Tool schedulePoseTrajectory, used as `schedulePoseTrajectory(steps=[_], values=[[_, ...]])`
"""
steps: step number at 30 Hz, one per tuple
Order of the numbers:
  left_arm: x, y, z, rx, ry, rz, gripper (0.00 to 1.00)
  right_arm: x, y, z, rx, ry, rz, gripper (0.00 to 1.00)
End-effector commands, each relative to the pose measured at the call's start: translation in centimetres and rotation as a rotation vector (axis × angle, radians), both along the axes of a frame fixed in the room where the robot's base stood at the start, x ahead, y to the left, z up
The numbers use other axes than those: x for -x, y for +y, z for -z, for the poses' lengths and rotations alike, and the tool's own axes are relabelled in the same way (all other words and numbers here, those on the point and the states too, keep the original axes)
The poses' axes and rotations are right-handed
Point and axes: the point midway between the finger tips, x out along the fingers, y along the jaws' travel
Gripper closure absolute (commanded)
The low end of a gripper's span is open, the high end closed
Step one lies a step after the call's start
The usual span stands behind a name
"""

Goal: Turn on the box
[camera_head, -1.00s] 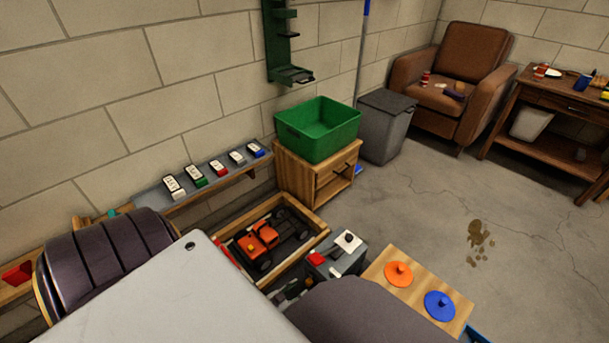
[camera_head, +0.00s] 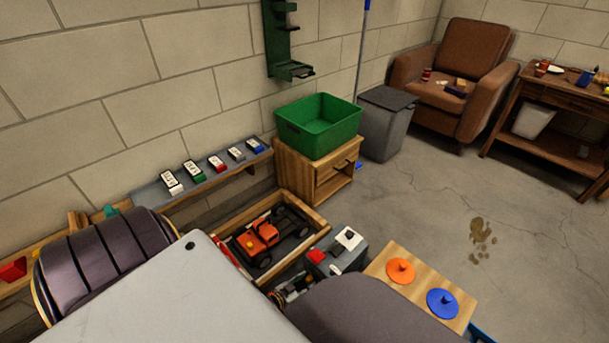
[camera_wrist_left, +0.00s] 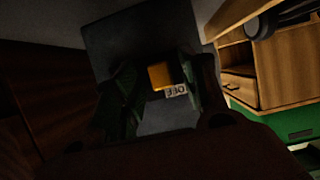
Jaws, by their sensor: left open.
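The grey box (camera_head: 334,264) stands on the floor beside the wooden tray, with a red block and a white plate with a dark knob on top. In the left wrist view, a dark grey box face (camera_wrist_left: 135,40) fills the middle, with a yellow-orange square (camera_wrist_left: 159,75) and a small label (camera_wrist_left: 175,90) that seems to read OFF upside down. My left gripper (camera_head: 292,287) is just left of the box, partly hidden by my arm. In the wrist view its open fingers (camera_wrist_left: 158,100) lie either side of the square and label; contact cannot be told.
An orange toy truck (camera_head: 262,238) sits in the wooden tray (camera_head: 316,232). A wooden board (camera_head: 420,297) with orange and blue discs lies right of the box. A green bin (camera_head: 318,125) rests on a small cabinet (camera_head: 312,172).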

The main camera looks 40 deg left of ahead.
Motion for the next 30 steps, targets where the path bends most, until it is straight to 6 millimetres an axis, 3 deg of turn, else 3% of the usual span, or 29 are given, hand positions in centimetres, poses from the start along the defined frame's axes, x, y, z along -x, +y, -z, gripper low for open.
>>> schedulePoseTrajectory(steps=[1,11,20,30], values=[[0.0,0.0,0.0,0.0,0.0,0.0,0.6,0.0,0.0,-0.1,0.0,-0.001,0.0,0.6],[0.0,0.0,0.0,0.0,0.0,0.0,1.0,0.0,0.0,-0.2,0.001,-0.002,-0.001,0.6],[0.0,-0.3,0.0,0.001,0.0,0.0,1.0,0.0,0.0,-0.1,0.002,0.001,-0.001,0.6],[0.3,-3.1,0.0,0.0,0.0,0.0,1.0,0.3,-0.2,-0.2,0.011,0.014,-0.002,0.6]])
